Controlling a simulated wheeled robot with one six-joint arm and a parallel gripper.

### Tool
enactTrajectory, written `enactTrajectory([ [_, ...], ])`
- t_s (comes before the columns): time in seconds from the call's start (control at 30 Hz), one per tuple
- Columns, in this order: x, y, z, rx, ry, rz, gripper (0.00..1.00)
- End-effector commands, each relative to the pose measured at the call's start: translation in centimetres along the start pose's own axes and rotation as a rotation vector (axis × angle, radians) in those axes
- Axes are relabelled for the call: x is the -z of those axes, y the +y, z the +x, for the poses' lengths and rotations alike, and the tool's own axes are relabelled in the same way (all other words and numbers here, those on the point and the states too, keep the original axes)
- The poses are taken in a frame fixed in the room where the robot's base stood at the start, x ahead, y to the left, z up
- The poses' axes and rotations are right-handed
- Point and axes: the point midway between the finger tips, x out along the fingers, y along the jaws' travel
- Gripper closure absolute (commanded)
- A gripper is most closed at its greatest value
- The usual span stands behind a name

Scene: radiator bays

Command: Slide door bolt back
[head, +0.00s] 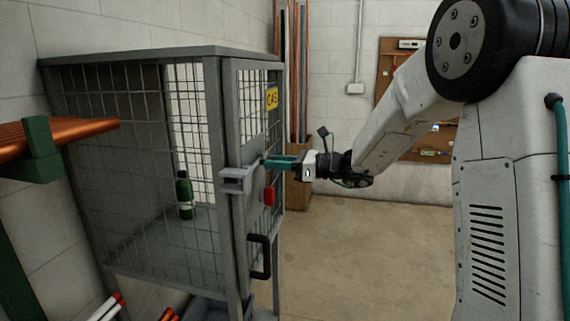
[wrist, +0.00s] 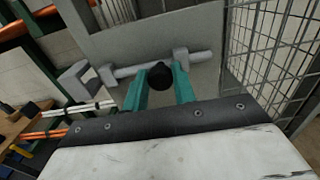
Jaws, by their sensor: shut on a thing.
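The grey door bolt (wrist: 137,69) is a round bar running through brackets on a grey plate in the wrist view. Its black knob (wrist: 161,74) sits between the teal fingers of my gripper (wrist: 160,88), which is shut on it. A grey block (wrist: 77,81) stands left of the bar; I cannot tell whether the bar enters it. In the head view my gripper (head: 277,162) reaches the front of the mesh cage door (head: 231,215) from the right. The grey block (head: 237,178) shows at the door's edge, while the knob is hidden by the fingers.
The mesh cage (head: 135,55) stands against the left wall and holds a green bottle (head: 184,196). A black door handle (head: 261,257) and a red tag (head: 269,196) are below the bolt. Copper pipes (head: 70,131) lie at left. The floor (head: 365,255) right of the cage is clear.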

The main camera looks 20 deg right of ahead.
Motion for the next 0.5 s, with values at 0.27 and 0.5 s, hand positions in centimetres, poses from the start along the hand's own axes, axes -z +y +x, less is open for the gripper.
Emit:
enactTrajectory([
  [0.27,-0.15,-0.38,-0.10,0.011,-0.001,-0.003,0.53],
  [0.5,-0.12,-0.26,-0.15,0.008,-0.001,-0.002,0.53],
])
